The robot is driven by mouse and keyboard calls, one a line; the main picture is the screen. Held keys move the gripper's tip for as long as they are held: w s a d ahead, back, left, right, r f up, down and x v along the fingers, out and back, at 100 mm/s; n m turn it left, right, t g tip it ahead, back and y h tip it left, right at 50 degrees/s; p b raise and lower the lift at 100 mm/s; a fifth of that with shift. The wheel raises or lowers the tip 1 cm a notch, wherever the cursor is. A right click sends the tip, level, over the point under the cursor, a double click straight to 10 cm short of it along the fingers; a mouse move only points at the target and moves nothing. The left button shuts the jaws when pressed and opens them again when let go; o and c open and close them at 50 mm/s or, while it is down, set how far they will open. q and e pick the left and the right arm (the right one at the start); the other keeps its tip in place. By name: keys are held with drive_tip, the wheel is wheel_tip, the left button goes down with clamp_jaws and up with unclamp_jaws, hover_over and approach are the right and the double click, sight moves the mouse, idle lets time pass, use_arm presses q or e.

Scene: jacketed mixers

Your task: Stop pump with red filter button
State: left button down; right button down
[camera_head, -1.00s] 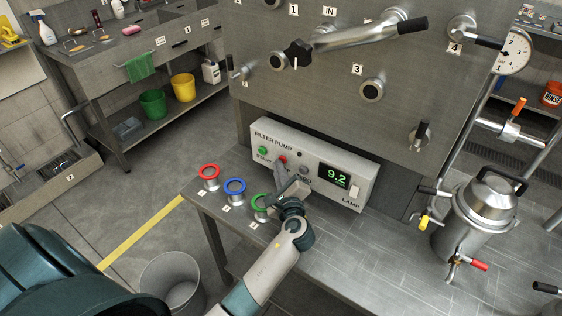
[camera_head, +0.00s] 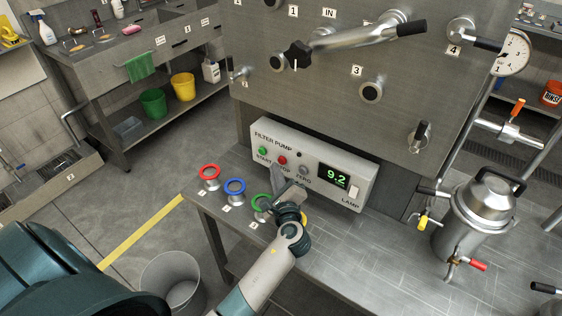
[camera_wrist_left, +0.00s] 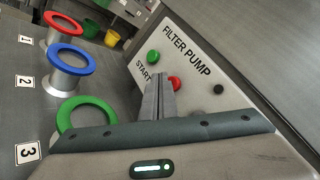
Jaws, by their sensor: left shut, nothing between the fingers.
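The filter pump box (camera_head: 310,160) stands on the bench with a green START button (camera_head: 262,150), a red button (camera_head: 282,160) and a display reading 9.2. In the left wrist view the red button (camera_wrist_left: 174,83) shows just beyond and right of my fingertips, partly hidden by them. The green button (camera_wrist_left: 153,56) is clear there. My left gripper (camera_head: 271,180) is shut and empty in front of the box, its fingers (camera_wrist_left: 158,92) pointing at the panel by the red button. Whether they touch it I cannot tell. My right gripper is not in view.
Red (camera_head: 209,171), blue (camera_head: 235,186) and green (camera_head: 260,201) rings on stands line the bench's left edge, the green one close by my left gripper. A metal vessel (camera_head: 478,215) stands at right. A grey bin (camera_head: 172,281) is on the floor.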

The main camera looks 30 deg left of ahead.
use_arm(q)
drive_tip(key=shift+s, duration=0.2)
drive_tip(key=shift+s+a+p, duration=0.2)
drive_tip(key=shift+s+p, duration=0.55)
drive_tip(key=shift+s, duration=1.6)
